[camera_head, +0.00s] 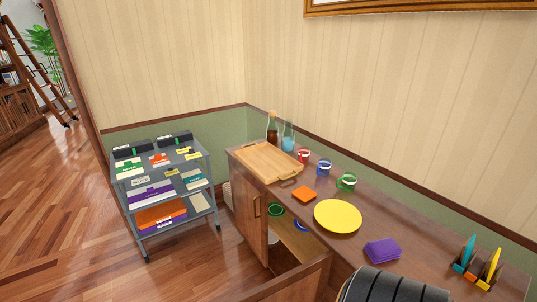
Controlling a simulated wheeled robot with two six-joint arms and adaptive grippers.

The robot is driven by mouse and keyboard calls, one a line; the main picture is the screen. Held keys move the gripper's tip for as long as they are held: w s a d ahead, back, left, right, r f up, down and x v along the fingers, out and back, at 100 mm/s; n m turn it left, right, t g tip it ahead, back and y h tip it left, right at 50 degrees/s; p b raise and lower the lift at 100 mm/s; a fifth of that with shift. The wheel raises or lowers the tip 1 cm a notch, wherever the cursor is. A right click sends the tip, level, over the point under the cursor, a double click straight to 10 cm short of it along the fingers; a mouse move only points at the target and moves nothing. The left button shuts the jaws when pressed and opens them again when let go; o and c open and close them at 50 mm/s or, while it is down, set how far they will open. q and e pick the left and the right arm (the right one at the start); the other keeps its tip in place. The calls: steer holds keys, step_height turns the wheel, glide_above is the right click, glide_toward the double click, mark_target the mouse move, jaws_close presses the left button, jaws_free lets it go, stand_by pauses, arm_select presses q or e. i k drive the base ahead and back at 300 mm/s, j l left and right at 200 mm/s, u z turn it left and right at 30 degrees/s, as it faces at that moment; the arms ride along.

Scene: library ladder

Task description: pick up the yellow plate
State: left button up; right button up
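The yellow plate (338,216) is a round flat disc lying on the wooden cabinet top (372,197), right of the middle of the head view. Nothing covers it. Neither of my grippers shows in this view, so where they are relative to the plate cannot be seen.
An orange stack (304,194), a purple stack (382,251), a green mug (347,181) and a wooden tray (265,162) surround the plate, apart from it. The cabinet door (251,215) stands open below. A grey cart (216,206) stands left; a striped dark object (390,288) is in front.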

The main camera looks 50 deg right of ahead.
mark_target(337, 216)
steer(key=z, duration=1.7)
